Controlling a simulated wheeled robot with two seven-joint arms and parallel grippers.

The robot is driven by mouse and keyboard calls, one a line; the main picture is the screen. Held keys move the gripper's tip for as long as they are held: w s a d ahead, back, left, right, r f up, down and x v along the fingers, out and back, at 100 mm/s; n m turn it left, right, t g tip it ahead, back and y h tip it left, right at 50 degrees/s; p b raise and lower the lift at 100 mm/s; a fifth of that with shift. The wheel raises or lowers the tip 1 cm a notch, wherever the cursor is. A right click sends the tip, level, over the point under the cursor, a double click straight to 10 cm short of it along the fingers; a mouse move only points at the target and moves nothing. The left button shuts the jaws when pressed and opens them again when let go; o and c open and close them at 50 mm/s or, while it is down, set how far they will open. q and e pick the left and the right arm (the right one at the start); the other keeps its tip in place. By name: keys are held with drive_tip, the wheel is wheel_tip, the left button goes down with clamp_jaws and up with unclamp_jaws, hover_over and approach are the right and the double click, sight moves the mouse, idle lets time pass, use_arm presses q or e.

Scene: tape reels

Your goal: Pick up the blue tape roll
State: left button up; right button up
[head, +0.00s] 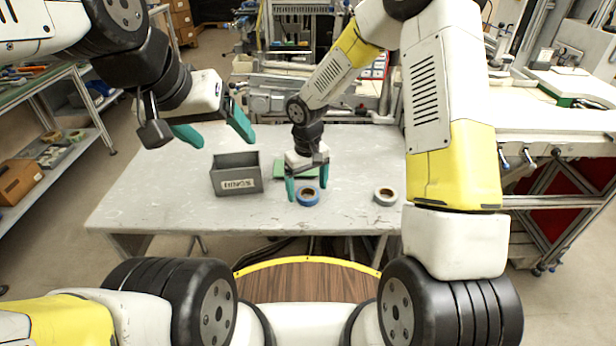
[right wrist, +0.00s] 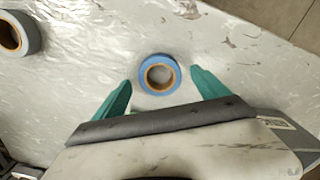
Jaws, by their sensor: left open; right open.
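The blue tape roll (head: 308,203) lies flat on the grey table, near its front edge. In the right wrist view the blue tape roll (right wrist: 143,76) shows a brown inner core and sits just ahead of and between the fingertips. My right gripper (head: 307,187) is open, pointing down at the roll, with one teal finger on each side. It also shows in the right wrist view (right wrist: 160,88). I cannot tell whether the fingers touch the roll; it is not gripped. My left gripper (head: 213,128) is open and empty, raised at the upper left.
A second tape roll (head: 385,203) lies on the table to the right; it shows at the upper left of the right wrist view (right wrist: 33,34). A grey labelled bin (head: 237,185) stands left of my right gripper. A green flat item (head: 282,168) lies behind it. The table's left side is clear.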

drive_tip(key=shift+f, duration=0.5)
drive_tip(key=c, duration=1.5)
drive_tip(key=shift+o, duration=0.2)
